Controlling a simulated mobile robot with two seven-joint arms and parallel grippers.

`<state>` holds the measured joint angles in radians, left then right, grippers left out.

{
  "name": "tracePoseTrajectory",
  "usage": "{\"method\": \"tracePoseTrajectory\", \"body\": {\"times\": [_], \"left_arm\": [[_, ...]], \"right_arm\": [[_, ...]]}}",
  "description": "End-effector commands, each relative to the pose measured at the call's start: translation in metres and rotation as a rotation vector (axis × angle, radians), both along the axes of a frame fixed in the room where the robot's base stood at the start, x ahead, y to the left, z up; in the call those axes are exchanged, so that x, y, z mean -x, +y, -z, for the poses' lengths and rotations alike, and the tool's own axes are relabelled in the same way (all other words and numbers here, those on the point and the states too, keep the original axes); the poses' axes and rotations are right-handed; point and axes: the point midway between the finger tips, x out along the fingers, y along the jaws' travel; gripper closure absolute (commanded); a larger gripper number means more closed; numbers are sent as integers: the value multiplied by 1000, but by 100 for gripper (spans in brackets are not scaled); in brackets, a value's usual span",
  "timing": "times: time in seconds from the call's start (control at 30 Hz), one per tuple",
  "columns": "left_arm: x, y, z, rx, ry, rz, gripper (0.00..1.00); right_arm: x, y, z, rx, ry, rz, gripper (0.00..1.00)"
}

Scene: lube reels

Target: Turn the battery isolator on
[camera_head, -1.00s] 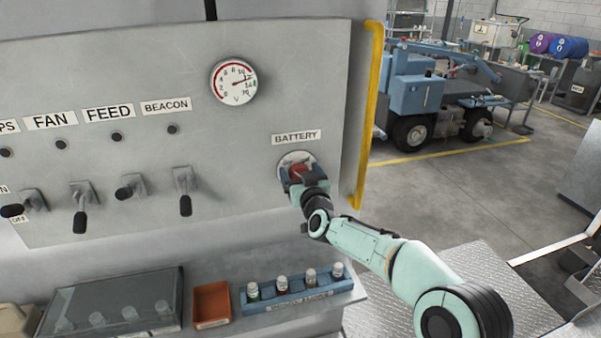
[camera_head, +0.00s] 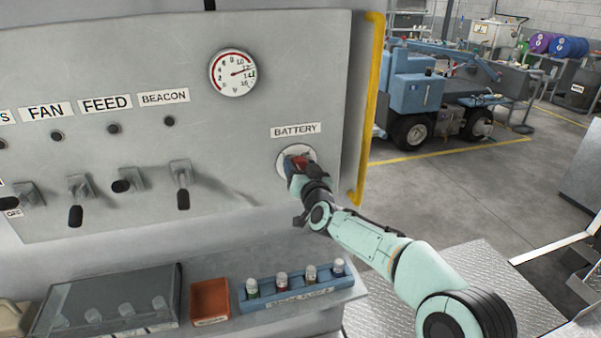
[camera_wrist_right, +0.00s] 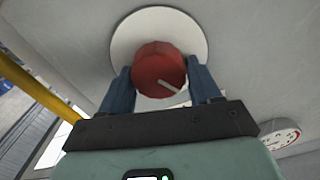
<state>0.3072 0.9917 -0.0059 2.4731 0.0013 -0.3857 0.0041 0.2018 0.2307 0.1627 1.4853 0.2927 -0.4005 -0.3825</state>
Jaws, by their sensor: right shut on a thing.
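The battery isolator is a red round knob (camera_wrist_right: 158,68) with a pale pointer line, on a white round plate (camera_head: 284,165) under the BATTERY label (camera_head: 296,130). My right gripper (camera_head: 295,164) is at the knob and hides most of it in the head view. In the right wrist view, the two blue fingers of the right gripper (camera_wrist_right: 160,85) stand on either side of the knob, shut on it. The pointer line slants toward the lower right in that view. My left gripper is not in view.
A voltage gauge (camera_head: 233,73) is above left of the isolator. Several toggle switches (camera_head: 180,180) stick out to the left. A yellow rail (camera_head: 370,110) runs along the panel's right edge. Below are a blue bottle rack (camera_head: 297,293) and an orange tray (camera_head: 210,300).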

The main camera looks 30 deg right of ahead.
Motion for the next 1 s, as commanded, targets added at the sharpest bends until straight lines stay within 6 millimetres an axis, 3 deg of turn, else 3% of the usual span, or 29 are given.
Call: {"method": "tracePoseTrajectory", "body": {"times": [0.47, 1.0], "left_arm": [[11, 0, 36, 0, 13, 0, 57], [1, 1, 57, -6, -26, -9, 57]], "right_arm": [[1, -3, 3, -442, -108, 1, 68], [1, -5, 5, -935, -227, 0, 68]]}}
